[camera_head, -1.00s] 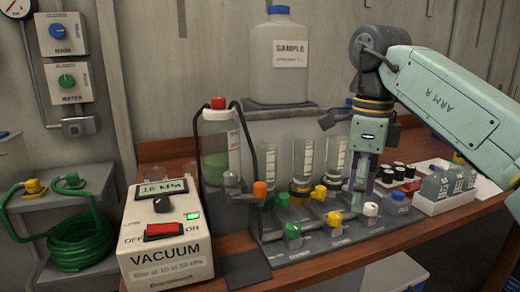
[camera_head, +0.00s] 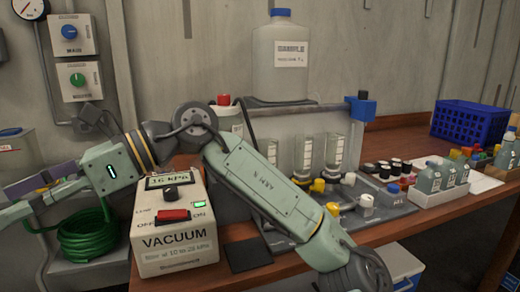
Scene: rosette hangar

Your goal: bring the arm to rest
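My arm reaches up from the lower right, bends above the vacuum box and points left. My gripper (camera_head: 45,190) is at the far left, above the shelf with the green hose. Its fingers point left and look empty, but their spacing is unclear at this angle. The arm crosses in front of the bench rig and hides part of its left side. The vacuum box (camera_head: 175,245) stands below the elbow, with a display that reads 16 kPa, a lit green lamp and a red switch (camera_head: 173,215).
A sample jug (camera_head: 280,60) stands on the rig. Clear cylinders (camera_head: 334,150) and coloured valves are close to my forearm. A grey bottle tray (camera_head: 440,193) and a blue crate (camera_head: 468,122) are at right. The green hose (camera_head: 88,238) lies at left, below wall knobs (camera_head: 69,31).

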